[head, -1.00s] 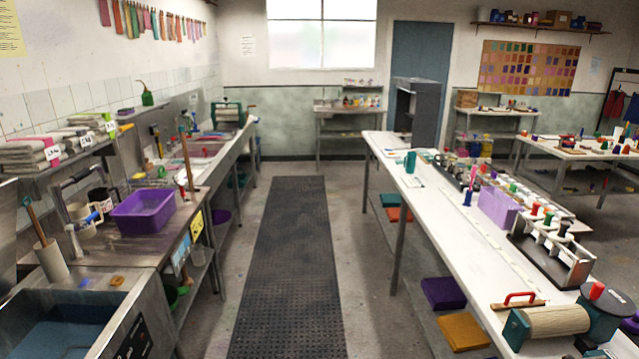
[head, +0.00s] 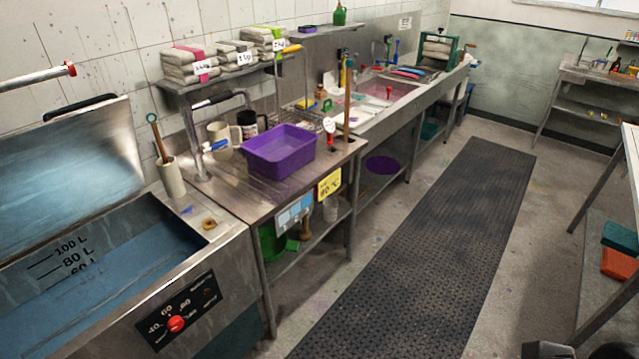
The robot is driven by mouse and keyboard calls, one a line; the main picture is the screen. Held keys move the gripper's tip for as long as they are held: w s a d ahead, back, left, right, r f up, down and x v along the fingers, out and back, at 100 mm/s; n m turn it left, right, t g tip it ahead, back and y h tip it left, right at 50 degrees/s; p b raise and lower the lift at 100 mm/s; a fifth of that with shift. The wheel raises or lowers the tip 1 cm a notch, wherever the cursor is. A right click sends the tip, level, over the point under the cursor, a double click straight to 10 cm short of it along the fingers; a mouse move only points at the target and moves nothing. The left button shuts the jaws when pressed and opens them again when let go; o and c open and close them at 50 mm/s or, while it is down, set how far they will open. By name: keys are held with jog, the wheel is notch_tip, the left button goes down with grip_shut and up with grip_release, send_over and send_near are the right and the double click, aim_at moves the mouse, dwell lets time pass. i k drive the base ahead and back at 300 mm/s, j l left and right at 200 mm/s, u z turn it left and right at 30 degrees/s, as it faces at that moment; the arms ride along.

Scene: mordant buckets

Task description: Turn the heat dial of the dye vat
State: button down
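The dye vat (head: 228,262) is a steel tank at the lower left of the head view. Its lid (head: 65,165) is raised, and blue liquid (head: 85,300) fills part of it, beside 100 L and 80 L level marks. On its front is a black control panel (head: 200,292) with the red heat dial (head: 176,323). White numbers 40, 60 and 80 are printed around the dial. The dial's exact pointer direction is too small to tell. Nothing touches the dial.
A steel counter (head: 225,205) adjoins the vat, with a purple tub (head: 278,150) and a pot (head: 171,178) holding a stirrer. A black floor mat (head: 415,250) runs along the clear aisle. A white table (head: 632,150) stands at right. Small dark shapes at the bottom right are unclear.

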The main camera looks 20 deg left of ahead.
aim_at(176, 323)
jog(key=i+l+u, duration=0.45)
jog(key=u, duration=0.2)
jog(key=i+l+u, duration=0.15)
jog(key=l+u, duration=0.15)
jog(key=l, duration=0.2)
jog(key=i+l+u, duration=0.15)
jog(key=l+u, duration=0.2)
jog(key=j, duration=0.6)
jog(key=i+j+u, duration=0.1)
jog(key=j, duration=1.05)
jog(key=i+j+u, duration=0.1)
jog(key=j, duration=0.5)
jog(key=i+j, duration=0.15)
jog(key=j, duration=0.4)
jog(key=j+u, duration=0.1)
jog(key=j, duration=0.5)
jog(key=i, duration=0.05)
